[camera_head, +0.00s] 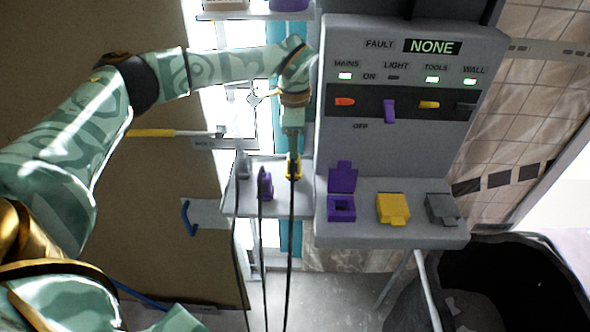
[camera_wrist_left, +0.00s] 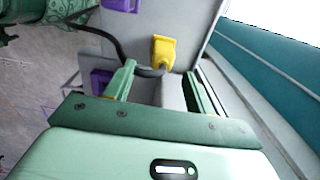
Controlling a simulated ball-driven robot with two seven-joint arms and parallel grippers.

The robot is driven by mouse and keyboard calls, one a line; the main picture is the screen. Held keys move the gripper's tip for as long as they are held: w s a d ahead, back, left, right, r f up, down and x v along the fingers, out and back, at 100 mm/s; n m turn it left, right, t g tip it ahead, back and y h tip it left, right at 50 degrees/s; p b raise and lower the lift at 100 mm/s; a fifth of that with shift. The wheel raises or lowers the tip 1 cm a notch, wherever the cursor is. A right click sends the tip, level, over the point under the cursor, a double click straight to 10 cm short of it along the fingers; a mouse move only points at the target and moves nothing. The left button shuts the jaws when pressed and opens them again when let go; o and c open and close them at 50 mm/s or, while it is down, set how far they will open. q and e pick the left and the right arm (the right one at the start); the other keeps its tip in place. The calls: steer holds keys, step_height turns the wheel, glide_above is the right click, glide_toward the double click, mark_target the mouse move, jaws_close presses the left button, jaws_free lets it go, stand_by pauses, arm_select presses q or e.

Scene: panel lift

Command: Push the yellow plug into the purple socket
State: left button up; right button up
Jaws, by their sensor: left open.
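The yellow plug (camera_head: 293,166) stands on a small grey shelf with a black cable hanging from it. It also shows in the left wrist view (camera_wrist_left: 163,50), just beyond and between the fingertips. My left gripper (camera_head: 293,143) is open, pointing down right above the yellow plug; whether a finger touches it I cannot tell. The purple socket (camera_head: 341,208) is on the console ledge to the right, its purple lid (camera_head: 343,177) raised and its opening empty. A purple patch (camera_wrist_left: 100,78) beside the left finger looks like this socket. My right gripper is not in view.
A purple plug (camera_head: 265,184) and a grey plug (camera_head: 243,164) stand left of the yellow one on the shelf (camera_head: 231,199). A yellow socket (camera_head: 393,208) and grey socket (camera_head: 441,209) are closed. The console panel (camera_head: 408,150) rises behind; a black bin (camera_head: 510,285) stands lower right.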

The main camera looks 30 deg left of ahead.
mark_target(294, 163)
arm_select(q)
step_height(294, 163, down, 2)
steer(key=shift+f+b, duration=0.2)
steer(key=shift+b, duration=0.1)
steer(key=shift+w, duration=0.1)
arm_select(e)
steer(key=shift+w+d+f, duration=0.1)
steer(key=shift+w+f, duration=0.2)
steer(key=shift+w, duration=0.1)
arm_select(q)
steer(key=shift+f, duration=0.1)
step_height(294, 163, down, 5)
steer(key=shift+a+f+b, duration=0.1)
steer(key=shift+a+b, duration=0.05)
steer(key=shift+b, duration=0.7)
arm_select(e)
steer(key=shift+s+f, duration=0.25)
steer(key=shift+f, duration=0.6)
arm_select(q)
steer(key=c, duration=0.8)
